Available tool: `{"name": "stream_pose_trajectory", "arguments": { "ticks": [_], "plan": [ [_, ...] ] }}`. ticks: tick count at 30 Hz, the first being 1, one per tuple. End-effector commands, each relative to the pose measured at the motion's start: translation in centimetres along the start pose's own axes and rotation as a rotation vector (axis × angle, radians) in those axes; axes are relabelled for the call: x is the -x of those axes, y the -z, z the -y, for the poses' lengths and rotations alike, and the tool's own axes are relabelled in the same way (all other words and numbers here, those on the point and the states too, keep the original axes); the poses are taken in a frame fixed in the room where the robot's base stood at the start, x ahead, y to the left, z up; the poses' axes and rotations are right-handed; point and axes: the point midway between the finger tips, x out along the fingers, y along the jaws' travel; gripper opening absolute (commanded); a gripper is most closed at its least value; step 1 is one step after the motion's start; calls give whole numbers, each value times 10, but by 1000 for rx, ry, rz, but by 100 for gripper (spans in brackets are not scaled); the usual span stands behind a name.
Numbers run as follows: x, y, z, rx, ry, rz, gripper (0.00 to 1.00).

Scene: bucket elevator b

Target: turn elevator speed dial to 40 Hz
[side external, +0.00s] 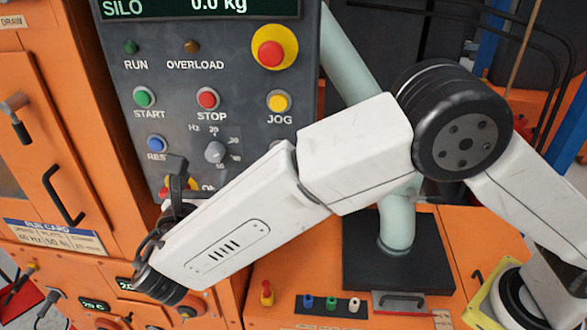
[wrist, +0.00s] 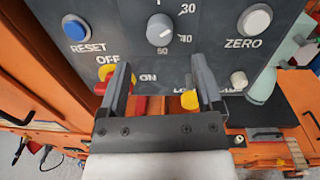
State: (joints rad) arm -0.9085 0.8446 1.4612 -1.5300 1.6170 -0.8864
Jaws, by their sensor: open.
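The speed dial (side external: 215,152) is a round grey knob on the dark control panel, with a ring of Hz numbers around it. In the wrist view the dial (wrist: 160,28) is at top centre, with 30, 40 and 50 printed at its right and below. I cannot tell which number its pointer faces. My gripper (wrist: 160,64) is open and empty, its two fingers apart below the dial and not touching it. In the side view my gripper (side external: 178,168) is to the lower left of the dial, partly hidden by my arm.
A blue reset button (wrist: 75,28) is left of the dial and a white zero button (wrist: 256,20) right. A red and yellow OFF/ON switch (wrist: 110,85) and a yellow knob (wrist: 190,99) sit close to the fingers. An emergency stop (side external: 271,54) is higher up.

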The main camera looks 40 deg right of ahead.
Motion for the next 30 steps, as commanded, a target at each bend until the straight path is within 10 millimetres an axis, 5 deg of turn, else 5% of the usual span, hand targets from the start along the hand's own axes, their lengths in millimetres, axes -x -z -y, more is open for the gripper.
{"name": "stream_pose_trajectory", "arguments": {
  "ticks": [18, 30],
  "plan": [
    [-65, 0, 0, 0, 0, -1, 84],
    [-71, 0, 0, 0, -1, 0, 84]
  ]
}}
